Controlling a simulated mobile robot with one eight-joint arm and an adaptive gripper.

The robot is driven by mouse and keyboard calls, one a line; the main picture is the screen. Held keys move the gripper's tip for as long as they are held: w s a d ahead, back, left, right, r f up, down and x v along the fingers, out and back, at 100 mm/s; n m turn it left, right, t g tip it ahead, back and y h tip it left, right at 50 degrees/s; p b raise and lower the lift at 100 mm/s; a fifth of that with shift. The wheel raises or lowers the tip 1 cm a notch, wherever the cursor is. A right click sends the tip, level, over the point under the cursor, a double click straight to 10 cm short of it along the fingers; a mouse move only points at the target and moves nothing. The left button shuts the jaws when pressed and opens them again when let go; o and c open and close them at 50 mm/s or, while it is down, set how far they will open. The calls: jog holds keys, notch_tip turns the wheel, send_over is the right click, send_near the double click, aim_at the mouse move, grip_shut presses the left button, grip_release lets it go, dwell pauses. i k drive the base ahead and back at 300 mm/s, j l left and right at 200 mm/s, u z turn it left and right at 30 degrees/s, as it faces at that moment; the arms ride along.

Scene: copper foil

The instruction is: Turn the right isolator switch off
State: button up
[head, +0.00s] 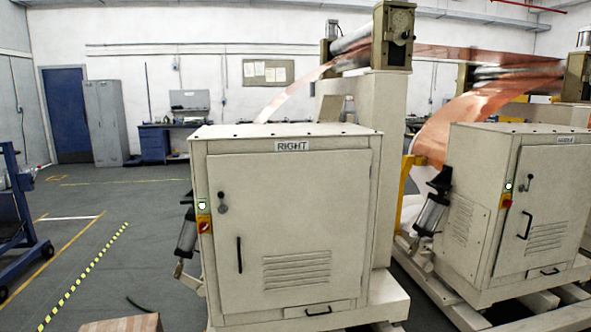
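A cream cabinet (240,160) with a plate reading RIGHT (292,145) stands in the middle of the head view. Its isolator switch (204,225), a red knob on a yellow plate, is on the left edge of the front, below a lit white-green lamp (202,206). The knob is too small for me to tell clearly which way it is turned. My gripper is not in view.
A second cream cabinet (545,190) at the right has a similar red and yellow switch (507,201); its label is unreadable. A blue cart (20,235) stands at the left edge. A brown box-like object (120,324) is at the bottom. Floor left of the RIGHT cabinet is largely clear.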

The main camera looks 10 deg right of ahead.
aim_at(203, 227)
jog(key=i+j, duration=0.2)
jog(key=i, duration=0.25)
jog(key=i+j, duration=0.15)
jog(key=i, duration=0.3)
jog(key=i+j, duration=0.2)
jog(key=i, duration=0.25)
jog(key=k+j+u, duration=0.05)
